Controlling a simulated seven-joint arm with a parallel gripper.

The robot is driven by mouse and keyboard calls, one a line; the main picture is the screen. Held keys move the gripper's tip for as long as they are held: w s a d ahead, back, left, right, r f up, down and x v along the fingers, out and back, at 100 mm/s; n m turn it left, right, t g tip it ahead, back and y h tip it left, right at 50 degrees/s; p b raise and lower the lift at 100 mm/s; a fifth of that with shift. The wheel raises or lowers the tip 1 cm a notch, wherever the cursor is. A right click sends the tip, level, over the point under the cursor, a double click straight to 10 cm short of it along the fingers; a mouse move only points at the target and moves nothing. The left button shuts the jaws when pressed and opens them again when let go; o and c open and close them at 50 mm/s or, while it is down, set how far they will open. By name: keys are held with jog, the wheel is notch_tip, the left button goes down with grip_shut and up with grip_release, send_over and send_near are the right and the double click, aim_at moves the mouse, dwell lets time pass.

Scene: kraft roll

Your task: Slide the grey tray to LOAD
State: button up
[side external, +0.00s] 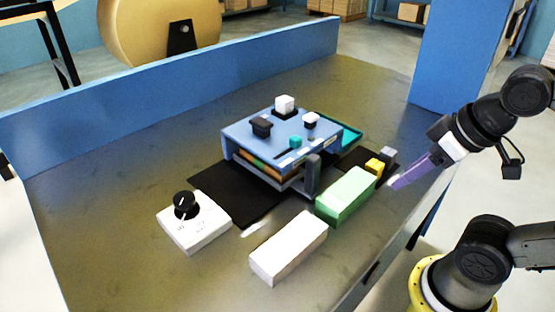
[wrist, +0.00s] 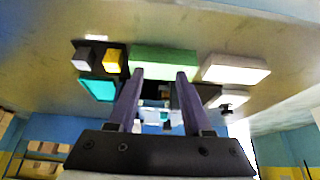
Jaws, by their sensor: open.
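A blue-topped fixture (side external: 270,135) stands on a black mat (side external: 230,195) mid-table. Under its top I see layered edges and a light grey edge, probably the grey tray (side external: 290,184), with an upright grey handle (side external: 312,175) at its front right. Most of the tray is hidden under the top. I cannot read a LOAD mark. My gripper (side external: 396,184) has purple fingers and is at the table's right side, apart from the fixture. In the wrist view my gripper (wrist: 161,74) is open and empty, with the fixture partly hidden between and beyond its fingers.
A green block (side external: 345,196) and a white block (side external: 289,248) lie in front of the fixture. Yellow (side external: 374,167) and grey (side external: 388,154) cubes sit at right. A teal tray (side external: 350,135) juts behind. A white box with a black knob (side external: 193,222) stands left. A blue wall (side external: 180,85) edges the table.

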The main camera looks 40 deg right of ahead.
dwell(0.4)
jog(key=shift+o, duration=1)
jog(key=shift+s+f, duration=0.1)
notch_tip(320, 180, up, 7)
jog(key=g, duration=0.5)
send_over(312, 173)
jog(key=d, duration=0.2)
jog(key=shift+w+a+f, duration=0.15)
jog(key=shift+w+a, duration=0.1)
jog(key=shift+w, duration=0.1)
jog(key=shift+w+a+f+g, duration=0.1)
jog(key=shift+f+g, duration=0.2)
jog(key=shift+f, duration=0.3)
notch_tip(312, 173, down, 13)
jog(key=shift+f, duration=0.1)
